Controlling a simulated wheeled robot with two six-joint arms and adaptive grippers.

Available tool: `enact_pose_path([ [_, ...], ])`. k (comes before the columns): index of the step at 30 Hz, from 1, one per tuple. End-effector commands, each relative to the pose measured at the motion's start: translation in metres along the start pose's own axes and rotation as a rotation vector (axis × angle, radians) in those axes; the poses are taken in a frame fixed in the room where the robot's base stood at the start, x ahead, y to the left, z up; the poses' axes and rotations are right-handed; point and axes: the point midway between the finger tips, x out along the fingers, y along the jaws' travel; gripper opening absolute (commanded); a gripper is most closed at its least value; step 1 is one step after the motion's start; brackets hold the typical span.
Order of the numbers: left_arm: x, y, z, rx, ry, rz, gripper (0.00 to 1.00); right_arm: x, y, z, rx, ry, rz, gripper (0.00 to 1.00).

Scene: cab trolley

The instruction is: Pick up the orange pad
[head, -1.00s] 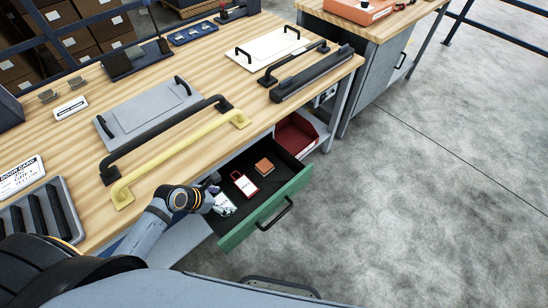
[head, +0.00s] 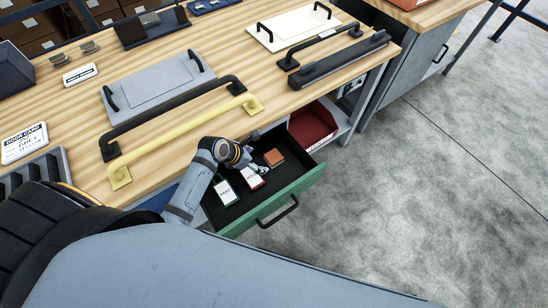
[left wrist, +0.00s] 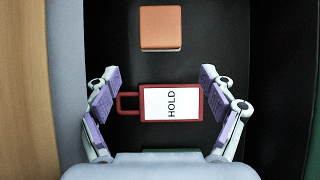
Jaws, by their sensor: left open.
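The orange pad (head: 274,157) lies flat in the open green-fronted drawer (head: 290,190), near its right end. In the left wrist view the orange pad (left wrist: 160,27) is at the top, beyond the fingertips and apart from them. My left gripper (head: 256,168) is inside or just above the drawer, close to the pad. In the left wrist view the left gripper (left wrist: 160,78) is open, with its purple-padded fingers on either side of a red-framed HOLD tag (left wrist: 170,103). Nothing is held. My right gripper is not in view.
A green-framed tag (head: 226,192) lies in the drawer left of the red one. A red bin (head: 312,124) sits on the shelf right of the drawer. The bench top above carries a yellow handle (head: 185,138) and a black handle (head: 170,115) near its edge.

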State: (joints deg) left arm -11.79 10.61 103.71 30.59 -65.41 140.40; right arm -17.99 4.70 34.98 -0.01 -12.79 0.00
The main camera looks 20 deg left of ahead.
Motion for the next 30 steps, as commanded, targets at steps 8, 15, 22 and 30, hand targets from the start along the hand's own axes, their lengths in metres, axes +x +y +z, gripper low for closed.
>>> enact_pose_path([
  [8,0.016,0.000,0.025,0.000,0.001,0.000,0.83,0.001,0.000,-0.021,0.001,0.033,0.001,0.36],
  [15,0.037,-0.001,0.034,-0.002,0.002,-0.003,0.83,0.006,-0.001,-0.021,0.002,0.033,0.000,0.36],
  [22,0.071,0.000,0.034,0.000,0.001,-0.001,0.83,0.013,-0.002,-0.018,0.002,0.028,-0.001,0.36],
  [30,0.073,0.000,0.034,0.000,0.001,0.001,0.82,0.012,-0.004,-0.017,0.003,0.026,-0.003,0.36],
])
